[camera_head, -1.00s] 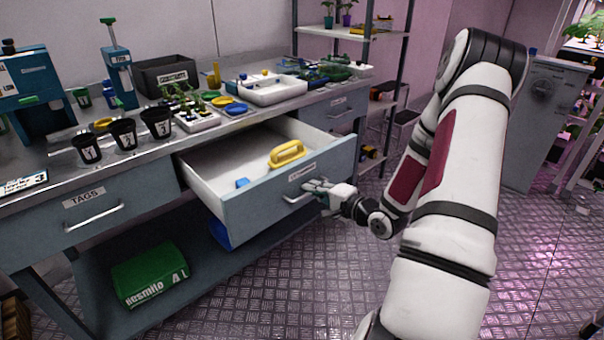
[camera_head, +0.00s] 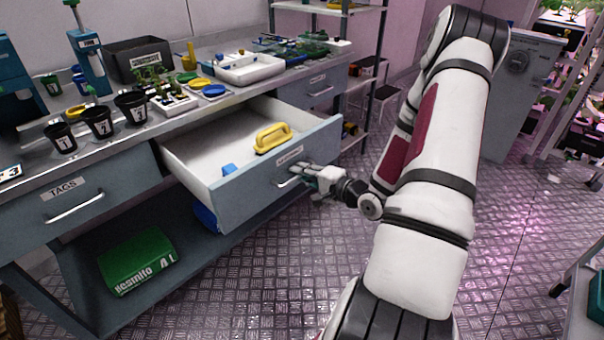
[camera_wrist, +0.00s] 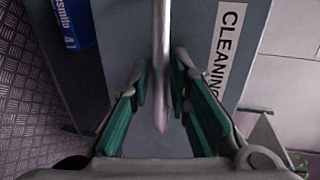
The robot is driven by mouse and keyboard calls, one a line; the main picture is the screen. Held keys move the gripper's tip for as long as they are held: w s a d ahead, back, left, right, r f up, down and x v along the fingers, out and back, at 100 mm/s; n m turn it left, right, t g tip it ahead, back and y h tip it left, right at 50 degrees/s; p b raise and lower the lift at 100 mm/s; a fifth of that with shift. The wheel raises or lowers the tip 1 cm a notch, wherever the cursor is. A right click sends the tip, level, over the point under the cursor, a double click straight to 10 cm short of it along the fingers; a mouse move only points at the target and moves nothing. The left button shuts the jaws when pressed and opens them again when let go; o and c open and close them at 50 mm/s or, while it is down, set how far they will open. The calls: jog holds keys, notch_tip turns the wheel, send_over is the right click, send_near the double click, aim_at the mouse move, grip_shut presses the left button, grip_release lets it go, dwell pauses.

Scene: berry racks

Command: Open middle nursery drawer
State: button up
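The middle drawer (camera_head: 235,195) under the workbench is pulled well out. Its grey-blue front has a label that reads "CLEANING" in the wrist view (camera_wrist: 228,50). A yellow-handled tool (camera_head: 272,138) and a small blue item (camera_head: 229,169) lie inside it. My gripper (camera_head: 305,172) is at the drawer's bar handle (camera_head: 285,182). In the wrist view the handle (camera_wrist: 161,50) runs between my gripper's two green-padded fingers (camera_wrist: 162,80). The fingers are apart, with a narrow gap seen on each side of the bar. The handle's far side is hidden.
The TAGS drawer (camera_head: 75,205) at left is shut, as is another drawer (camera_head: 318,88) at right. Numbered black pots (camera_head: 97,122) and trays stand on the benchtop. A green bag (camera_head: 138,262) lies on the lower shelf. Metal floor in front is clear.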

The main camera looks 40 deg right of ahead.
jog(key=v, duration=1.2)
dwell(0.4)
